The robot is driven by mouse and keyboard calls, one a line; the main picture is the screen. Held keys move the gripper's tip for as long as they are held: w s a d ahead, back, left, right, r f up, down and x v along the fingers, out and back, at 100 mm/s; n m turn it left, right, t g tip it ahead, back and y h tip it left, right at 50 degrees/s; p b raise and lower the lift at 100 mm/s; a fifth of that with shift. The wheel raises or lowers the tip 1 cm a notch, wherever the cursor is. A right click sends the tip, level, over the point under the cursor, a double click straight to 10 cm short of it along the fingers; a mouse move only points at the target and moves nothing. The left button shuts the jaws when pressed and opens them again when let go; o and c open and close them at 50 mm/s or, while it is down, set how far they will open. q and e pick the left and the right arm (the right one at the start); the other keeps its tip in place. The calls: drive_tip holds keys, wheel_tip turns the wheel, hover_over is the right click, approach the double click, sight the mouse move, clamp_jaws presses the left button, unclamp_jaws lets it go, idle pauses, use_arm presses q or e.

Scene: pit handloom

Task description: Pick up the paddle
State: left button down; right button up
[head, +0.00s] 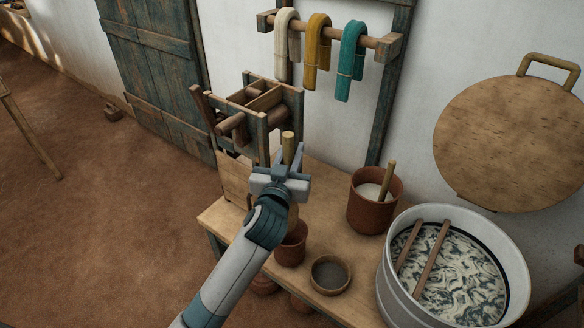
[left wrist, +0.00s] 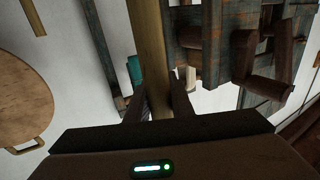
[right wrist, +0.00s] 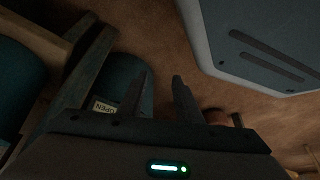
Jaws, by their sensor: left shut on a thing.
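The paddle (head: 289,150) has a pale wooden shaft, and its top sticks up above my left gripper (head: 284,180) in the head view. My left gripper is shut around the shaft, over the bench. In the left wrist view the shaft (left wrist: 148,45) runs between the two fingers (left wrist: 155,108). The paddle's lower part is mostly hidden by my gripper and arm. A terracotta pot (head: 290,252) stands below; I cannot tell whether the paddle touches it. My right gripper (right wrist: 162,95) is open and empty in the right wrist view, outside the head view.
A terracotta pot (head: 371,212) with white contents and a stick, a small bowl (head: 330,274) and a large vat (head: 393,292) with two sticks stand to the right. A wooden frame (head: 262,124) is close behind the gripper. Coloured skeins (head: 318,44) hang above.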

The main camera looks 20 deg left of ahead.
sight(292, 136)
use_arm(q)
drive_tip(key=shift+r, duration=2.3)
